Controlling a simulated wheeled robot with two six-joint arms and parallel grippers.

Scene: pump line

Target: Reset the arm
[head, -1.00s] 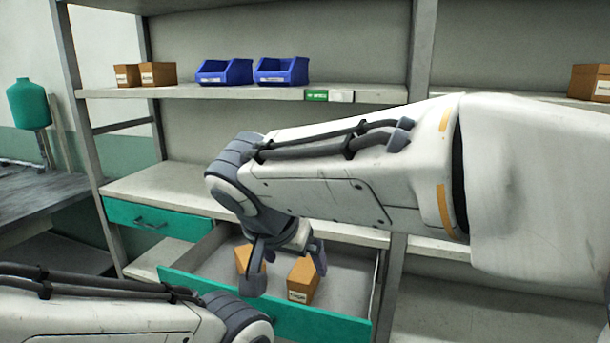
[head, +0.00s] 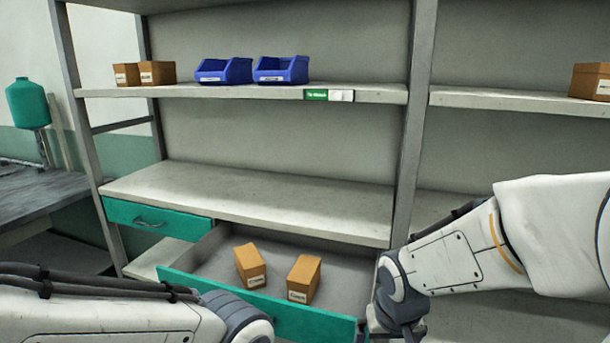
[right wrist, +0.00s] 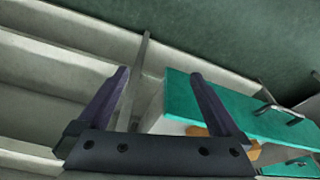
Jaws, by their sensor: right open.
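My right arm comes in from the right in the head view, with its wrist low beside the open drawer's right end. My right gripper (right wrist: 162,90) is open and empty in the right wrist view, its two fingers spread apart. In the head view its fingers are mostly hidden at the bottom edge. My left arm lies across the lower left of the head view; its gripper is out of frame.
The open green-fronted drawer (head: 300,318) holds two cardboard boxes, the left box (head: 250,266) and the right box (head: 303,279). A shut green drawer (head: 157,219) is to its left. Blue bins (head: 281,69) and small boxes stand on the upper shelf (head: 240,91). The middle shelf (head: 250,200) is bare.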

